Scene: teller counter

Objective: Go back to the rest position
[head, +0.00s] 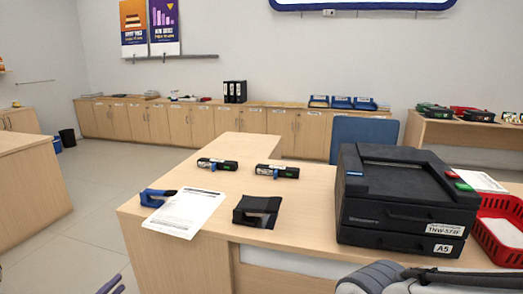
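Only the tip of my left gripper (112,285) shows, as thin dark purple-blue pieces at the bottom edge of the head view. It is low, left of the counter's front corner, and apart from the counter (185,255). Nothing is seen held in it, but most of it is cut off by the frame, so its opening is unclear. I do not make out my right gripper in the view.
On the counter are a white sheet (188,213), a blue-and-black tool (155,198), a black holder (257,211), two black stamp-like devices (217,164) (277,171), a large black machine (405,200) and a red basket (487,235). The floor (75,245) at left is clear.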

